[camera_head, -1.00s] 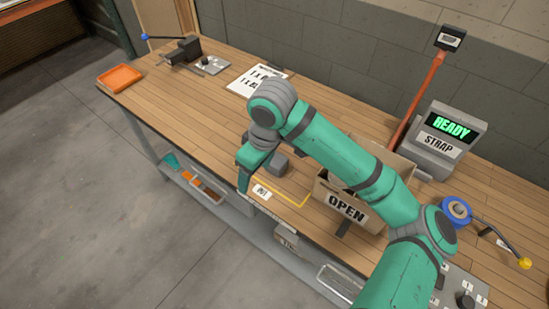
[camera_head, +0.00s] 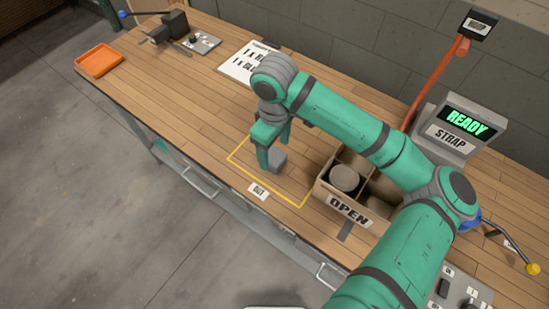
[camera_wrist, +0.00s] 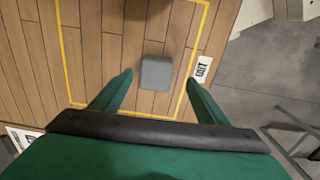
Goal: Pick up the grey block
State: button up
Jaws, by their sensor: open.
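The grey block (camera_head: 277,161) sits on the wooden bench inside the yellow outlined area (camera_head: 232,159), close to my gripper. In the wrist view the grey block (camera_wrist: 156,73) lies just ahead of and between my two green fingers, apart from both as far as I can see. My gripper (camera_wrist: 157,80) is open and empty, its fingers spread wider than the block. In the head view my gripper (camera_head: 271,159) points down beside the block and partly covers it.
A cardboard box marked OPEN (camera_head: 348,209) with a divider and a round grey item (camera_head: 344,178) stands right of the outline. An OUT label (camera_head: 258,191) lies at the front edge. A strap machine (camera_head: 450,136), orange tray (camera_head: 99,60) and paper sheet (camera_head: 240,66) are further off.

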aim_at(274, 156)
jog(key=shift+a+f, duration=0.1)
jog(key=shift+f, duration=0.1)
jog(key=shift+w+f, duration=0.25)
jog(key=shift+f, duration=1.05)
jog(key=shift+w+f, duration=0.2)
jog(key=shift+f, duration=1.1)
jog(key=shift+c, duration=0.6)
jog(key=c, duration=1)
